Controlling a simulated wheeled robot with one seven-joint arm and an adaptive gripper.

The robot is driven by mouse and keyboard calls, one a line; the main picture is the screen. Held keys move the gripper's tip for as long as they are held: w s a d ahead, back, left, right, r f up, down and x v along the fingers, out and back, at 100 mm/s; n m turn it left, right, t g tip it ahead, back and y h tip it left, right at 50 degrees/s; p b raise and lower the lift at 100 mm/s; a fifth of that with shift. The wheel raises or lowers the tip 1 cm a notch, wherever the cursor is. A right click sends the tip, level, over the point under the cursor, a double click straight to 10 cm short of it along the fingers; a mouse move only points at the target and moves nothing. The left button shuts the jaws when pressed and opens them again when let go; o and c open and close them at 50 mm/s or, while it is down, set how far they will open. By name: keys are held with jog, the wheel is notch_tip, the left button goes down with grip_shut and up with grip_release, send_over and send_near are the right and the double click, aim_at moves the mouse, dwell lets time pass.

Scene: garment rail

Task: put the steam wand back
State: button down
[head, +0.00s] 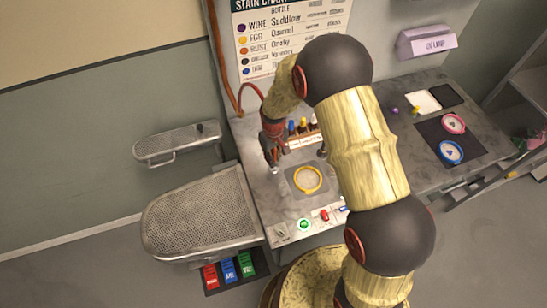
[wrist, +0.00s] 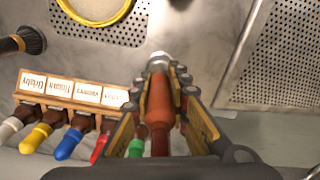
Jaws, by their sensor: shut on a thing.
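The steam wand (wrist: 159,100) is an orange-brown handle with a silver tip. It lies between the two fingers of my gripper (wrist: 158,85) in the wrist view, and the fingers are shut on it. In the head view my gripper (head: 273,152) is over the left end of the grey worktop, and a red hose (head: 249,88) loops beside it up to the wall. Little of the wand itself shows in the head view, and I cannot make out a holder for it in either view.
A wooden rack (wrist: 75,90) of bottles with coloured caps stands close beside my gripper. A yellow ring (head: 307,179) lies on the worktop (head: 262,195). A perforated pressing board (head: 195,215) is at left, with a smaller perforated board (head: 175,144) behind it. A brush (wrist: 28,41) is nearby.

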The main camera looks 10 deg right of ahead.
aim_at(274, 150)
jog(key=shift+f+b, duration=0.6)
jog(key=shift+f, duration=0.2)
dwell(0.8)
jog(key=c, duration=1.6)
grip_release()
jog(key=shift+c, duration=0.2)
jog(key=o, duration=0.3)
jog(key=shift+r, duration=0.15)
jog(key=shift+r+p, duration=2.2)
jog(key=shift+r, duration=1.4)
